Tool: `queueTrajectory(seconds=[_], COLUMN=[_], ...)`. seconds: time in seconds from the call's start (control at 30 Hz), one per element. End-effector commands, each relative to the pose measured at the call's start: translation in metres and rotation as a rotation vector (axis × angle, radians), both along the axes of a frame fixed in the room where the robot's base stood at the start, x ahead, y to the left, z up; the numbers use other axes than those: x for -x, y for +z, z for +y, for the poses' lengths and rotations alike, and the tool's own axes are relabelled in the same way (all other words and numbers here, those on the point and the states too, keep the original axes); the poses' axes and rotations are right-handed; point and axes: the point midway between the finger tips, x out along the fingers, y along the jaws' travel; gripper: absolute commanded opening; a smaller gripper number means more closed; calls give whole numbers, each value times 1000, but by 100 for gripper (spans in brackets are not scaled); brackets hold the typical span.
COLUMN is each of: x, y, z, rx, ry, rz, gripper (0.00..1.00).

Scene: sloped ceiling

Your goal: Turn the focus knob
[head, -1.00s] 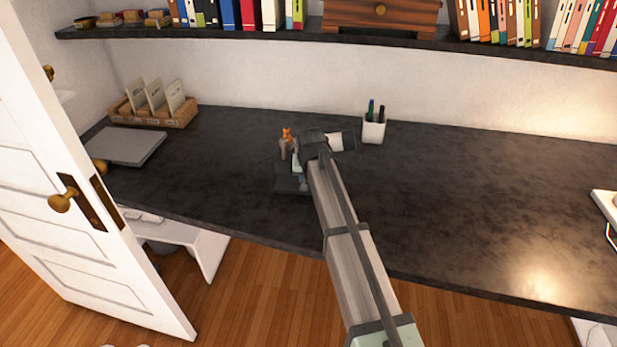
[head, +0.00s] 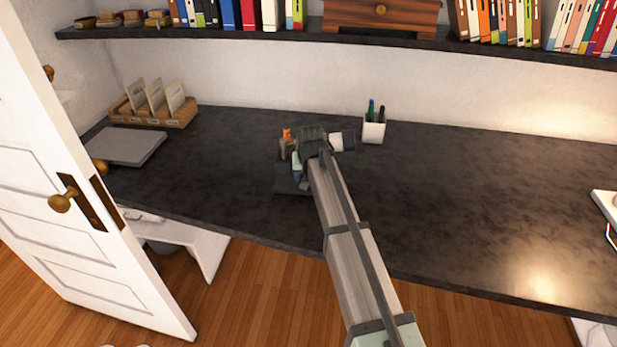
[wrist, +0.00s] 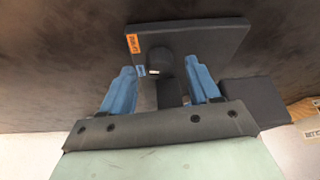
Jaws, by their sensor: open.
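A dark instrument stands on the desk; its flat base (head: 293,188) shows in the head view, with much of the rest hidden by my arm. In the wrist view, its base plate (wrist: 205,43) bears an orange label. A dark rounded part (wrist: 160,66) beside its post may be the focus knob, but I cannot tell for sure. My gripper (wrist: 162,78) is open, with one blue finger on each side of the rounded part and post. There is a visible gap at the left finger; the right finger is close to the post, contact unclear.
A white pen cup (head: 373,130) stands behind and right of the instrument. A card organizer (head: 155,110) and a grey laptop-like slab (head: 126,146) lie to the left. A shelf (head: 230,34) runs above. An open door (head: 80,210) stands front left.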

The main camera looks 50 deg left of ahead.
Motion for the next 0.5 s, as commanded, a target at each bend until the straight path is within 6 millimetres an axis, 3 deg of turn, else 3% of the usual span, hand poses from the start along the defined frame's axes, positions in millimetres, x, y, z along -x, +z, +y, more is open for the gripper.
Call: queueTrajectory(seconds=[0.5], x=[20], y=[88], z=[-32], rx=[-2], ry=[0], rz=[-1], gripper=[61])
